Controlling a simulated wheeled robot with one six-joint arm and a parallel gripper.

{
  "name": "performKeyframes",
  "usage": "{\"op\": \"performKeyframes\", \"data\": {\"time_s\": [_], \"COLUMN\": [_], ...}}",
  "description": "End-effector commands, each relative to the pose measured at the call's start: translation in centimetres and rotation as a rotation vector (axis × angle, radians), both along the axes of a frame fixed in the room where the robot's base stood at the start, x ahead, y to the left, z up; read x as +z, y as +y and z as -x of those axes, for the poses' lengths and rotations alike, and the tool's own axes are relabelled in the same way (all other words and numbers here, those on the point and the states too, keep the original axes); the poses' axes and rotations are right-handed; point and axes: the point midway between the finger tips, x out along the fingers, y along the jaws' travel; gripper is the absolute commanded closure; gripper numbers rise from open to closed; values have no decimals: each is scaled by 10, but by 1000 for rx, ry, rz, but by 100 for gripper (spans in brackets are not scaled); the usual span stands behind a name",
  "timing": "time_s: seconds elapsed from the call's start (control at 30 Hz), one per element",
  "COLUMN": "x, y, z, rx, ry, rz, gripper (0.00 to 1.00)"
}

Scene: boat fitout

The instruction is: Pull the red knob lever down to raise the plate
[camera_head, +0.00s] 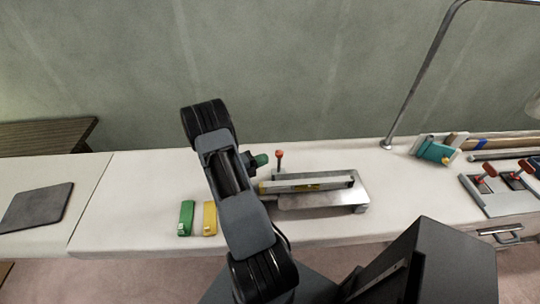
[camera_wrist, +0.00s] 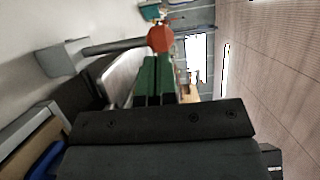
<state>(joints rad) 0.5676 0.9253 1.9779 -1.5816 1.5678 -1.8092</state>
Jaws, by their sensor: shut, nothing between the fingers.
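The red knob (camera_head: 279,153) tops a short, thin lever that stands about upright at the back of a metal device with a plate (camera_head: 322,199) on the bench. In the wrist view the red knob (camera_wrist: 160,38) lies just beyond my fingertips, with its dark rod running left to a grey block (camera_wrist: 62,58). My gripper (camera_head: 264,159) has green fingers and is left of the knob at about its height. In the wrist view my gripper (camera_wrist: 153,70) is shut and empty, its fingers side by side. I cannot tell whether the fingertips touch the knob.
A green block (camera_head: 186,218) and a yellow block (camera_head: 209,218) stand left of my arm. A dark flat pad (camera_head: 37,207) lies far left. Red-handled clamps (camera_head: 486,171) and a teal item (camera_head: 434,152) are at right. A metal pole (camera_head: 417,82) rises behind.

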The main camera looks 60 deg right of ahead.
Motion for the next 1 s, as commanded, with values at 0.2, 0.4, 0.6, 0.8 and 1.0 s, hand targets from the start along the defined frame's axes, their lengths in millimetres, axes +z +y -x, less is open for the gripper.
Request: {"op": "performKeyframes", "data": {"time_s": [0.2,0.4,0.6,0.8,1.0], "x": [1,0,0,0,4], "y": [-19,-25,-26,-26,-29], "z": [12,16,16,16,10], "rx": [-2,-1,0,-1,0], "ry": [1,0,0,-2,-44], "rz": [-1,0,0,-1,-29], "gripper": [100,100,100,100,100]}}
